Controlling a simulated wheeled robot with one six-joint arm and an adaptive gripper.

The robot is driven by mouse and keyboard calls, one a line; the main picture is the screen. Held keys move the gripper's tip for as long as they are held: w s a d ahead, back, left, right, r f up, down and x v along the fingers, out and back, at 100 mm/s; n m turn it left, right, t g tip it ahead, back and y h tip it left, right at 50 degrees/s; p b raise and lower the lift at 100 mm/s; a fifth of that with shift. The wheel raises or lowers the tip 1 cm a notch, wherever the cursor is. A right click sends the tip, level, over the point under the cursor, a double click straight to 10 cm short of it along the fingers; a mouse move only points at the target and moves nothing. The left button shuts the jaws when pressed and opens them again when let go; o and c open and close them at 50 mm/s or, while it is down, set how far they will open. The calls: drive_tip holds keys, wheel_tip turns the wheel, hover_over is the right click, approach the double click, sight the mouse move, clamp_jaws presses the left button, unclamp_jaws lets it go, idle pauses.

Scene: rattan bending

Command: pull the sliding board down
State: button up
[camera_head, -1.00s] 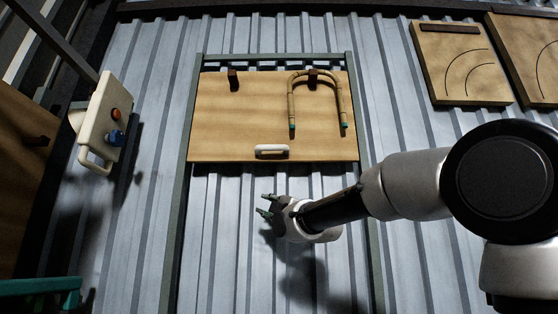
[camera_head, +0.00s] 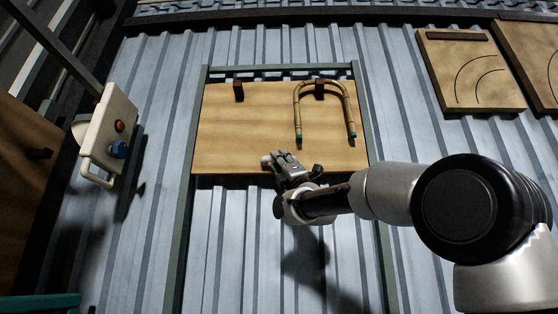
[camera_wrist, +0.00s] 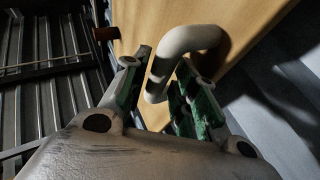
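The sliding board (camera_head: 240,130) is a light wood panel high in a green-grey frame on the corrugated wall. Its white handle (camera_head: 266,161) is at the lower edge, mostly hidden behind my gripper (camera_head: 284,158). In the wrist view, the curved white handle (camera_wrist: 188,40) passes between the two green-padded fingers of my gripper (camera_wrist: 164,66). The fingers stand apart on either side of it, and a gap shows beside the right finger. Whether the left finger touches the handle is unclear.
A bent rattan piece (camera_head: 297,105) hangs on a dark peg on the board, with another peg (camera_head: 239,91) to its left. A control box (camera_head: 108,130) with red and blue knobs is at left. Wall below the board (camera_head: 235,240) is clear within the frame.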

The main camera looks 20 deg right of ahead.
drive_tip(key=shift+w+a+r, duration=0.15)
drive_tip(key=shift+w+r, duration=0.3)
drive_tip(key=shift+r, duration=0.1)
clamp_jaws()
drive_tip(key=shift+f, duration=0.15)
